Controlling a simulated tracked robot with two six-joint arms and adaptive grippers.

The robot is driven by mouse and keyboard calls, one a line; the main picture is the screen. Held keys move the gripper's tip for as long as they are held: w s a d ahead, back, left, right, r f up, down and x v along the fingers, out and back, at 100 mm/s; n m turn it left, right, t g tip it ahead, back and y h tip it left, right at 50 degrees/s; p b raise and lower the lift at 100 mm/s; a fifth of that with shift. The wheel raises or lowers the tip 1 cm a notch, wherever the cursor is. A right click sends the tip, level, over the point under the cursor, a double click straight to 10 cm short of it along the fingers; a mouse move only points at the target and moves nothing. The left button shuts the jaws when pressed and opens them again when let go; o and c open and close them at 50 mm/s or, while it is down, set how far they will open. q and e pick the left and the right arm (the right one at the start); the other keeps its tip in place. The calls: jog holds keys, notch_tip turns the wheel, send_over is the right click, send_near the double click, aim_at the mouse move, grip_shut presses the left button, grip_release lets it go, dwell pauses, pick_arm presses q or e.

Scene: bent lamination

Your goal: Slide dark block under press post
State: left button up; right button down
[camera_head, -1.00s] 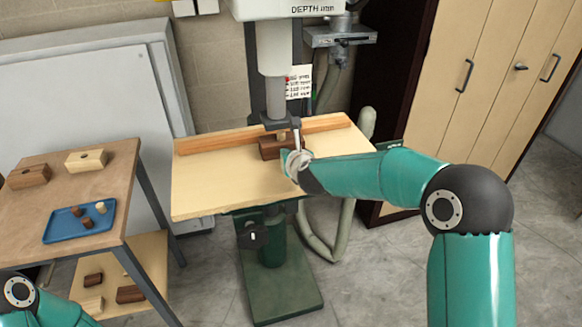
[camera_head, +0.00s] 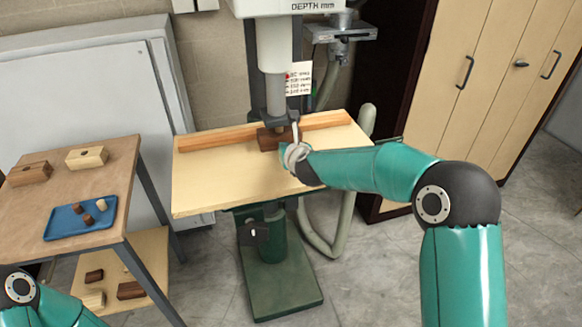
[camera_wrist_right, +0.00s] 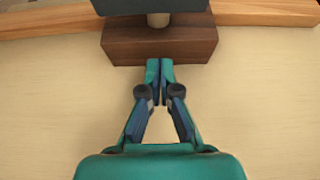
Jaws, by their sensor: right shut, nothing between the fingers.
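The dark brown block (camera_head: 269,141) lies on the pale press table at the wooden fence, below the press post (camera_head: 276,98). In the right wrist view the block (camera_wrist_right: 160,50) spans the top middle. A short pale stub (camera_wrist_right: 158,20) stands between its top and the dark press part (camera_wrist_right: 150,6) above. My right gripper (camera_head: 286,149) is in front of the block. In the wrist view its fingers (camera_wrist_right: 160,70) are shut and empty, their tips at the block's front face; I cannot tell whether they touch. Only part of my left arm shows; its gripper is out of view.
The wooden fence (camera_head: 218,138) runs along the back of the press table (camera_head: 215,180), whose left and front areas are clear. A side table (camera_head: 100,170) at left bears a dark block (camera_head: 30,173), a pale block (camera_head: 87,157) and a blue tray (camera_head: 68,222) with small pegs.

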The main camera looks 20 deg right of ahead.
jog(key=s+b, duration=0.1)
jog(key=s, duration=0.1)
jog(key=s+b, duration=0.1)
jog(key=s, duration=0.1)
jog(key=s+b, duration=0.1)
jog(key=s, duration=0.1)
jog(key=shift+d+r+b, duration=0.1)
jog(key=shift+r+b, duration=0.15)
jog(key=shift+b, duration=0.05)
jog(key=shift+s+r+b, duration=0.2)
jog(key=shift+s+b, duration=0.1)
jog(key=shift+s, duration=0.7)
